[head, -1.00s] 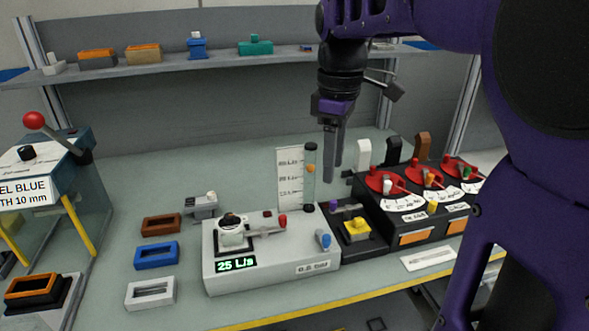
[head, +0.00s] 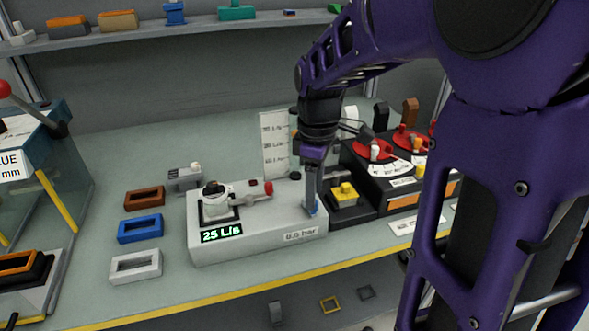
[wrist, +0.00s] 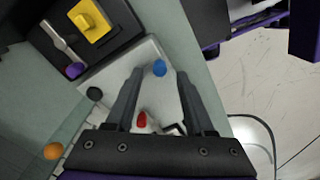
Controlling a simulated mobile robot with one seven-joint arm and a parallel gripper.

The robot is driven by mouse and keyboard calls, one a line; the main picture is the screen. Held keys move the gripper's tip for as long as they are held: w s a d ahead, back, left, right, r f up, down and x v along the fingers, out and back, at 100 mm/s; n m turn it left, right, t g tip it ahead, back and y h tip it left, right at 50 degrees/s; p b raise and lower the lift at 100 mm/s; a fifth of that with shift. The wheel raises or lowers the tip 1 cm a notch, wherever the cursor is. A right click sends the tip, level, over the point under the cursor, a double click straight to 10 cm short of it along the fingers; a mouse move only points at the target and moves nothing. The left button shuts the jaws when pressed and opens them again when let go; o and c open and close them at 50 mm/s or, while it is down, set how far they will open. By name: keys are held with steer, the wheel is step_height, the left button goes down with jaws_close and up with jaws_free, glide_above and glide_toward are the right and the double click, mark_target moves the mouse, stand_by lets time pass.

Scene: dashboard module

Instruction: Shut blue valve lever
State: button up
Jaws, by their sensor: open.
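The blue valve lever (head: 313,208) sits at the right end of the light grey flow module (head: 262,225), mostly hidden behind my gripper in the head view. In the wrist view the blue lever tip (wrist: 159,68) shows between and just beyond my open fingertips. My gripper (head: 311,200) points down over it, and its fingers (wrist: 162,75) are apart with nothing held. I cannot tell whether the fingers touch the lever. The module's display (head: 221,233) reads 25 L/s. A red-tipped lever (head: 268,188) stands left of my gripper on the same module.
A black unit with a yellow block (head: 345,190) and a purple knob (wrist: 74,71) stands close beside the module. Black boxes with red dials (head: 375,149) are farther right. A clear tube and scale card (head: 274,145) stand behind. The bench's front edge (head: 240,291) is yellow.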

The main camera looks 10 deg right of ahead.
steer(key=shift+f, duration=1.2)
jaws_close()
